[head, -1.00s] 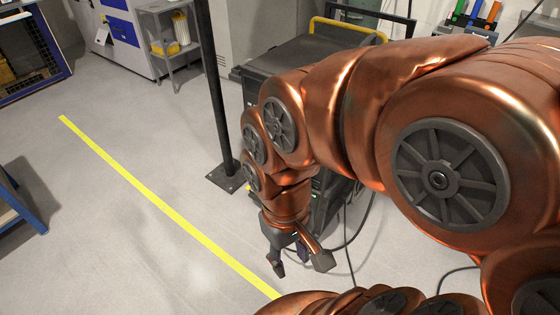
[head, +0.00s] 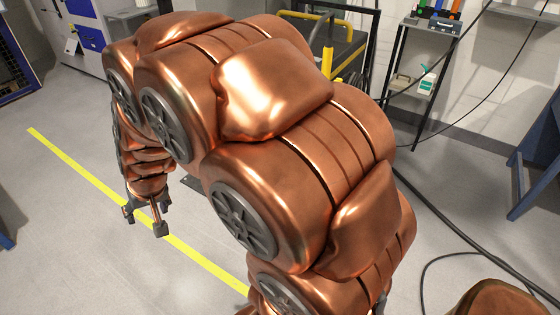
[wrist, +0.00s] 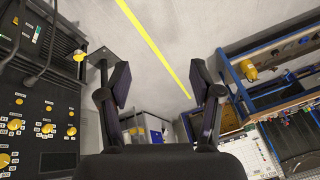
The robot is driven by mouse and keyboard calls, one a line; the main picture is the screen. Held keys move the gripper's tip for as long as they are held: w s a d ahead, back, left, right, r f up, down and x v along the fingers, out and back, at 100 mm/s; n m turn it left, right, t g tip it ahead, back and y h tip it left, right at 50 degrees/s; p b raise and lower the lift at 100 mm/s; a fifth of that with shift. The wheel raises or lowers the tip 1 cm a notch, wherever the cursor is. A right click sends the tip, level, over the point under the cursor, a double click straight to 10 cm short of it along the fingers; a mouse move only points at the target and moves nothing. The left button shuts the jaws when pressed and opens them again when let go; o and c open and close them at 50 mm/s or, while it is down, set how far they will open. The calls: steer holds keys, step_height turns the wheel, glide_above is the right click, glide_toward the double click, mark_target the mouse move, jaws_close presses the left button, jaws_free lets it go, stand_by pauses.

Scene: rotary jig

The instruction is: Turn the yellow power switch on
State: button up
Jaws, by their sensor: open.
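My gripper (head: 144,217) hangs low at the left in the head view, over the grey floor beside the yellow line. In the wrist view my gripper (wrist: 160,70) is open, with nothing between its fingers. A black control panel (wrist: 60,100) with several yellow knobs and white labels stands at the left of the wrist view, apart from the fingers. A yellow knob (wrist: 80,56) shows at its upper right edge, and a larger yellow knob (wrist: 6,160) at its lower left. I cannot tell which is the power switch, or its setting. In the head view my arm hides most of the machine.
A yellow floor line (head: 80,172) crosses the open floor. A dark cart with a yellow rail (head: 345,50) stands behind my arm. A shelf (head: 410,85) stands at the upper right, with cables on the floor below. The wrist view shows a blue-framed bench (wrist: 250,95) at right.

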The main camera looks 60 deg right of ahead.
steer(key=w+d+f+m+t+h+b, duration=0.2)
steer(key=w+d+f+m+h+b, duration=0.2)
steer(key=w+d+f, duration=0.55)
steer(key=w+d+f+m+t+h+b, duration=0.1)
steer(key=w+d+f+m+h+b, duration=0.3)
steer(key=d, duration=1.1)
steer(key=shift+s+d+f+m+g+h+b, duration=1.05)
steer(key=shift+s+d+f+h+b, duration=0.75)
steer(key=shift+d, duration=3.15)
steer(key=shift+s+d+f+m+g+h+b, duration=0.75)
steer(key=shift+s+d+f+g+h+b, duration=1)
steer(key=shift+d, duration=3.25)
steer(key=shift+s+d+f+m+g+h+b, duration=1.05)
steer(key=shift+s+d+h, duration=1.35)
steer(key=shift+d, duration=2.55)
steer(key=shift+s+f+t+y, duration=0.1)
steer(key=shift+s+t+y, duration=0.15)
steer(key=shift+s+y, duration=0.2)
